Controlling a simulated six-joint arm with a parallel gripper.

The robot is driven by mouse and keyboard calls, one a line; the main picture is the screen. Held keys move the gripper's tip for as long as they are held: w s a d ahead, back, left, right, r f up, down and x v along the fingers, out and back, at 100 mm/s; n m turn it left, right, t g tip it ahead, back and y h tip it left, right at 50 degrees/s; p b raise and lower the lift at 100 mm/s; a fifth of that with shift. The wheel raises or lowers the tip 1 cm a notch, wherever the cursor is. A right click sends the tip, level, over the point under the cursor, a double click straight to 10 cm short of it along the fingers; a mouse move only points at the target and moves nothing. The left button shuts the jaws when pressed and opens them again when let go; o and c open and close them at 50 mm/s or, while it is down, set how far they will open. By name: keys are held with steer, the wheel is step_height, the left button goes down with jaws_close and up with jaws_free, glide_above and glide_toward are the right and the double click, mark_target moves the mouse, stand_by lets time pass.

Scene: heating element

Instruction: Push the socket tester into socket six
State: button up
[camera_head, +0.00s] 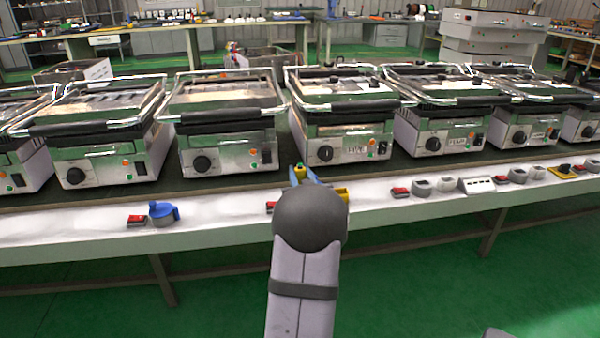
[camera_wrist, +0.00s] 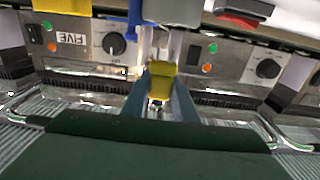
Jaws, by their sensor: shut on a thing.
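The socket tester, a small yellow piece (camera_head: 299,173) with a green top, sits between the blue fingertips of my gripper (camera_head: 302,178). My gripper is shut on it, just behind the bench's front strip, at the gap between two grills. In the wrist view the yellow tester (camera_wrist: 161,70) shows between the fingers of my gripper (camera_wrist: 162,88). My own wrist hides the strip below it in the head view. I cannot tell which socket is number six, nor whether the tester touches one.
A row of contact grills (camera_head: 340,135) stands along the bench behind. A blue plug (camera_head: 163,213) and red switch (camera_head: 137,220) are left on the white strip. Right of my wrist are a yellow part (camera_head: 343,192), grey sockets (camera_head: 421,187) and a multi-socket block (camera_head: 477,184).

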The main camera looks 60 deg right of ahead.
steer(key=shift+f+b, duration=0.4)
steer(key=shift+f, duration=0.4)
steer(key=shift+f+b, duration=1.8)
steer(key=shift+f, duration=0.35)
stand_by(1.2)
steer(key=o, duration=1.1)
steer(key=shift+p+v, duration=0.75)
steer(key=shift+v, duration=2.95)
